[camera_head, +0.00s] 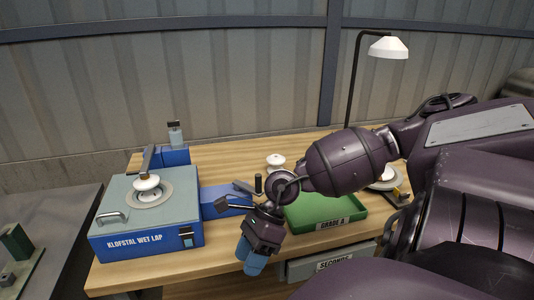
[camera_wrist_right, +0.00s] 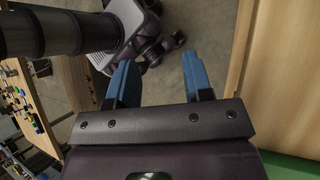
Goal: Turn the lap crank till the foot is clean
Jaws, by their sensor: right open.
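The blue wet lap (camera_head: 150,245) with a grey top stands on the left of the wooden bench. A white insulator (camera_head: 146,183) sits on its round lap plate (camera_head: 165,201), under a dark arm. I cannot tell how clean its foot is. The crank (camera_head: 258,184), with a dark upright handle, is by the blue housing at the lap's right side, partly beside my wrist. My right gripper (camera_head: 253,262) points down at the bench's front edge, below and apart from the crank. In the right wrist view its blue fingers (camera_wrist_right: 155,80) are open and empty. My left gripper does not show.
A green tray (camera_head: 320,222) marked GRADE A lies right of the crank, partly behind my right arm. A grey box (camera_head: 300,270) marked SECONDS is below it. White insulators (camera_head: 276,160) stand farther back. A lamp (camera_head: 388,47) rises at the back right.

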